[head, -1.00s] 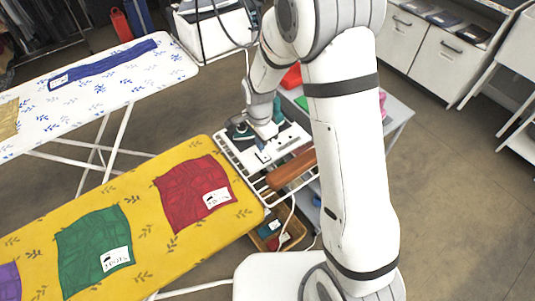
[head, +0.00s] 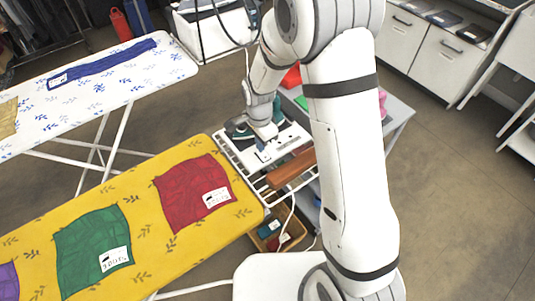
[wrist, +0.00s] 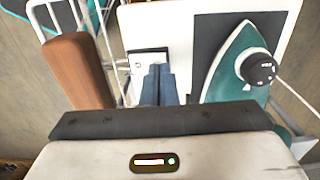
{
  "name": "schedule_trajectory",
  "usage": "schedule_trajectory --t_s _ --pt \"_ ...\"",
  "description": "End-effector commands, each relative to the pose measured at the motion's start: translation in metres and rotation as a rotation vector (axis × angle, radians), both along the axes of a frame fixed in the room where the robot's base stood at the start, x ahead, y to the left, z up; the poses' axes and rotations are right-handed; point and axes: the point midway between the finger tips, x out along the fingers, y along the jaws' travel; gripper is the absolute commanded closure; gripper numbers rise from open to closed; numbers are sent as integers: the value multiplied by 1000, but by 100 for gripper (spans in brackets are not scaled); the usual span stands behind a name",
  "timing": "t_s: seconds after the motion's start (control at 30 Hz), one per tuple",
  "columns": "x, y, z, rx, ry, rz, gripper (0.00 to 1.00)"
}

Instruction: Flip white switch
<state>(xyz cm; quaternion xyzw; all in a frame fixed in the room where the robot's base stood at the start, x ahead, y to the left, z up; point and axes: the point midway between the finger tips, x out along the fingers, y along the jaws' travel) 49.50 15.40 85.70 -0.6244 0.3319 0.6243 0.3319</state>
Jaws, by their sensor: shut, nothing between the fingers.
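A white plate with a dark slot, which looks like the switch (wrist: 149,56), sits on the white board in the wrist view. My gripper (wrist: 158,74) is shut and empty, its dark fingertips at the near edge of this plate and covering part of it. I cannot tell whether they touch it or which way the switch is set. In the head view the board (head: 293,135) lies beyond the end of the yellow ironing board, with my wrist over it.
A teal iron (wrist: 238,62) with a black dial and a pale cord rests on a dark pad right of my fingers. A brown padded roll (wrist: 76,68) lies left. The yellow ironing board (head: 150,180) holds folded cloths. Floor at right is clear.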

Motion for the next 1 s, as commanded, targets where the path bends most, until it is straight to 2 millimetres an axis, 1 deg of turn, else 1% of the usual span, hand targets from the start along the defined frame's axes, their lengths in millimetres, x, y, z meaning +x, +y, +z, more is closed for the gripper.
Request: schedule_trajectory --t_s 0.7,0.87,1.0 --pt "0 0 -12 -1 1 1 100" --pt "0 0 -8 -1 1 1 100" --pt "0 0 2 0 0 1 100"
